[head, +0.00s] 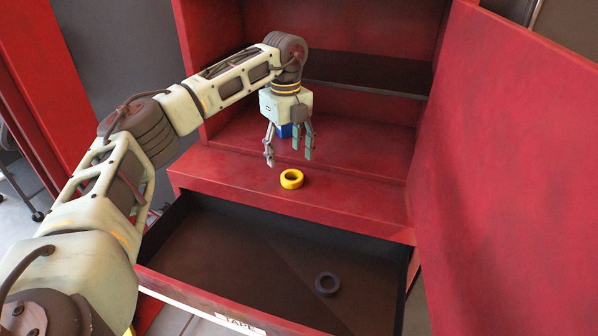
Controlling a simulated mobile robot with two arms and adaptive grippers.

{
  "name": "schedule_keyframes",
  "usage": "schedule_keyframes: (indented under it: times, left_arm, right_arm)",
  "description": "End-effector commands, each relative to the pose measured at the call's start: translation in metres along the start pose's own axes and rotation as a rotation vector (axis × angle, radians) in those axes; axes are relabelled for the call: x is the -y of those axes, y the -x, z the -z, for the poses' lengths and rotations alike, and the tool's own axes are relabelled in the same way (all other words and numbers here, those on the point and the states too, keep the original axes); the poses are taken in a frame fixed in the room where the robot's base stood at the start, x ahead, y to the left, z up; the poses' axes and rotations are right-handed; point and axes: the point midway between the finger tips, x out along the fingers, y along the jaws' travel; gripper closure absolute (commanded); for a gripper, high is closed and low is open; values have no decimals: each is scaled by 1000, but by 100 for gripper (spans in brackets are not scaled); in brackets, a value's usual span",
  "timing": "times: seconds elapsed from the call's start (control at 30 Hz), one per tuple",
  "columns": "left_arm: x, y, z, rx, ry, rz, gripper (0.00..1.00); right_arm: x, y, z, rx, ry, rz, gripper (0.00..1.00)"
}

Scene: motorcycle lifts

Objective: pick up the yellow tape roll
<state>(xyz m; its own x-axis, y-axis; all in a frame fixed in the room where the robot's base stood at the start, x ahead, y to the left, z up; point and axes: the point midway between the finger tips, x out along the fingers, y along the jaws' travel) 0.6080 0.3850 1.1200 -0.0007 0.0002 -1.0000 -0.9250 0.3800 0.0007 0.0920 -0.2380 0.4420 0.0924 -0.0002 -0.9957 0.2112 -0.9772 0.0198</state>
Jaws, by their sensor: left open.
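The yellow tape roll (291,179) lies flat on the front part of the red cabinet shelf (350,200), just behind the open drawer. My left gripper (288,156) points down with its fingers apart, above and slightly behind the roll. Nothing shows between its fingers, and it looks apart from the roll. My right gripper is not in view.
A dark open drawer (250,250) sticks out below the shelf and holds a black ring-shaped roll (327,284). A blue object (285,131) is partly hidden behind my left gripper. A red door panel (510,170) stands at the right.

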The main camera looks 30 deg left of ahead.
Motion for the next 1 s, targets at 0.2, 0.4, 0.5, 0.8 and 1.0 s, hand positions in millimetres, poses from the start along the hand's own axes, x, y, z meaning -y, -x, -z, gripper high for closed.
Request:
schedule_keyframes:
  times: [0.2, 0.4, 0.5, 0.8, 1.0]
  left_arm:
    - [1, -23, 2, -1, 0, -5, 38]
    - [5, -54, 5, -1, 0, -5, 38]
    - [6, -63, 5, 0, 0, -2, 38]
    - [6, -68, 5, 0, 0, -1, 41]
    - [6, -68, 5, 0, 0, -1, 58]
  right_arm:
    - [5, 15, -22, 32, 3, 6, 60]
    - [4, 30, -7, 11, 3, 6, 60]
    - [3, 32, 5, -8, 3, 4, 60]
    - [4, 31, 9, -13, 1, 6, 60]
    - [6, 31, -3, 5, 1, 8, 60]
